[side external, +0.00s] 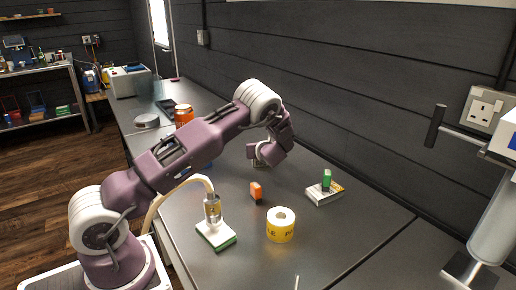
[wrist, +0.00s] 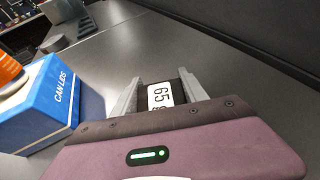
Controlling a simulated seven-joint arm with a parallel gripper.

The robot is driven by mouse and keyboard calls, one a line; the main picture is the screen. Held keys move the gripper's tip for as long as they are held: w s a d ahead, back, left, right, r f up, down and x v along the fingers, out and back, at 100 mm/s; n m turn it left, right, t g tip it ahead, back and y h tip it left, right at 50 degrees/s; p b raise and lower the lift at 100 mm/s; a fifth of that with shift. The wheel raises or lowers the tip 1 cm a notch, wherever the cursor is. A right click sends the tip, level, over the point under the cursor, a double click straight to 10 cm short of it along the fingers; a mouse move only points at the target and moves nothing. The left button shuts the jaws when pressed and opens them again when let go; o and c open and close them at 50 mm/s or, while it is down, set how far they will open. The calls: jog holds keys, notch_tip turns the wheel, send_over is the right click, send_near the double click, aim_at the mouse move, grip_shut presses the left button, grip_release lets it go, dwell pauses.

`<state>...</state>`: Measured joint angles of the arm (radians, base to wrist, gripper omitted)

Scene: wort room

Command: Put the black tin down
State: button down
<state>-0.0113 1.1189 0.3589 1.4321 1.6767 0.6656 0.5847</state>
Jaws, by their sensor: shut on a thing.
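The black tin (wrist: 183,91) is between the two fingers of my gripper (wrist: 158,92) in the wrist view. It is dark with a white label reading "65 g". My gripper is shut on it. In the side view my gripper (side external: 260,160) points down over the far middle of the dark worktop (side external: 340,235). The tin is mostly hidden there by the fingers and wrist. I cannot tell whether its underside touches the worktop.
A blue "CAN LIDS" box (wrist: 45,105) with an orange item (wrist: 8,68) stands left of my gripper.

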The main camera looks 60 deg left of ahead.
jog(key=shift+c, duration=1.4)
grip_release()
jog(key=shift+f, duration=0.1)
jog(key=v, duration=1.2)
jog(key=s+d+r+n+g+h, duration=0.3)
jog(key=s+d+r+n+h, duration=0.15)
jog(key=s+r+n, duration=0.6)
jog(key=s+d+r+n+t+h, duration=0.1)
jog(key=s+d+n+h, duration=0.3)
jog(key=s+d, duration=0.6)
jog(key=s+d+r+n+t+h, duration=0.2)
jog(key=s+d+r+n+h, duration=0.2)
jog(key=s+d+n, duration=0.4)
jog(key=s+d, duration=0.2)
jog(key=s, duration=0.1)
jog(key=shift+s+d+r, duration=0.2)
jog(key=shift+s+d, duration=0.05)
jog(key=shift+s, duration=0.05)
